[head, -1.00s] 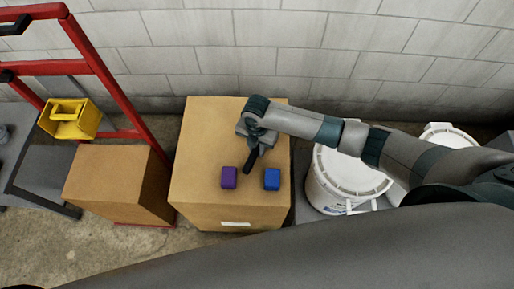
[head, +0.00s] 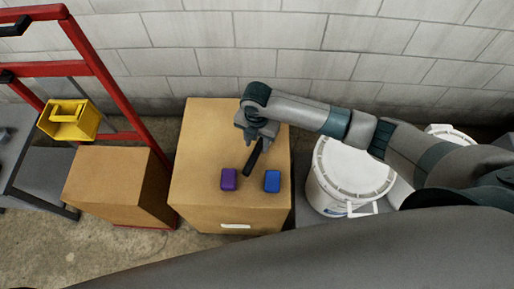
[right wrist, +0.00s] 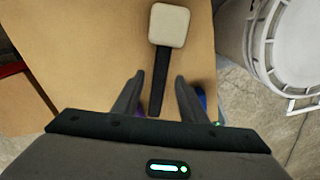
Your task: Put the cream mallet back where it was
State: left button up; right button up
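The mallet has a cream head (right wrist: 170,25) and a black handle (right wrist: 160,82), seen in the right wrist view. It appears to lie on top of a cardboard box (head: 205,130). In the head view the handle (head: 252,160) slants down and left from under my right gripper (head: 262,140), which hides the head. My right gripper is open, its fingers (right wrist: 160,78) on either side of the handle with a gap on each side. My left gripper is not in view.
A purple block (head: 229,179) and a blue block (head: 272,181) sit on the box near the handle's end. White buckets (head: 350,170) stand to the right. A smaller box (head: 115,185), a red frame (head: 95,60) and a yellow bin (head: 70,120) are left.

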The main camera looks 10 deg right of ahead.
aim_at(257, 150)
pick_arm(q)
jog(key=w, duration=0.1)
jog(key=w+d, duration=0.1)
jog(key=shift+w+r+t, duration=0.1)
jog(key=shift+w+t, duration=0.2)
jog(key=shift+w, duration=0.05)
pick_arm(e)
notch_tip(257, 150, up, 6)
jog(key=shift+r, duration=0.2)
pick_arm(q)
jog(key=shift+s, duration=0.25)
pick_arm(e)
jog(key=shift+s+f, duration=0.1)
